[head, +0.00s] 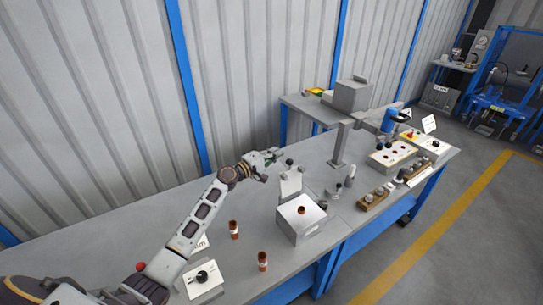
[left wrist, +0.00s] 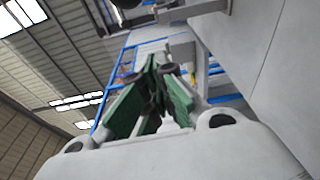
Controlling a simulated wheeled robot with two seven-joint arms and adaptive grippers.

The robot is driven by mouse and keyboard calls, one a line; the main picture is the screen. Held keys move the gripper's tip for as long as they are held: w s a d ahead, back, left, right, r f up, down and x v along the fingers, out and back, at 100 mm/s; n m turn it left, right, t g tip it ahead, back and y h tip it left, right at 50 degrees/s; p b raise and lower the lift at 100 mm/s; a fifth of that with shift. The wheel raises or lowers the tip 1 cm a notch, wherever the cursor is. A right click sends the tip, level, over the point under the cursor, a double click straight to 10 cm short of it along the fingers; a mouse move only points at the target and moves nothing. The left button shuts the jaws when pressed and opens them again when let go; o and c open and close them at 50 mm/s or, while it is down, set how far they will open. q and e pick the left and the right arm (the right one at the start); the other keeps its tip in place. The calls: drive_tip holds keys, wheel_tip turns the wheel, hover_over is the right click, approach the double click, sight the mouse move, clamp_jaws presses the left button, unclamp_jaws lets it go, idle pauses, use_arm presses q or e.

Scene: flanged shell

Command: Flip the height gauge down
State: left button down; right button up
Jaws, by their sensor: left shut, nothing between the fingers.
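The height gauge (head: 291,181) appears to be the pale upright plate at the back of a grey block fixture (head: 300,222), with a dark ball knob (head: 289,162) near its top. A copper-coloured flanged shell (head: 302,211) sits on top of the fixture. My left gripper (head: 279,155) is shut and empty, just left of and beside the knob; I cannot tell whether they touch. In the left wrist view, its green-padded fingers (left wrist: 158,92) come together with nothing between them. A dark round part (left wrist: 128,4) shows at the top edge there. My right gripper is not in view.
Two copper shells (head: 234,230) (head: 262,261) stand on the bench left of the fixture. A switch box (head: 203,281) lies near the front. A post stand (head: 340,145), a button panel (head: 392,156) and small blocks (head: 373,200) stand to the right. The wall is behind.

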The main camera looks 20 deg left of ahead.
use_arm(q)
drive_tip(key=shift+s+d+r+p, duration=0.15)
drive_tip(key=shift+s+d+p, duration=0.85)
drive_tip(key=shift+s+d, duration=0.45)
drive_tip(key=shift+s+a, duration=0.1)
drive_tip(key=shift+a, duration=0.05)
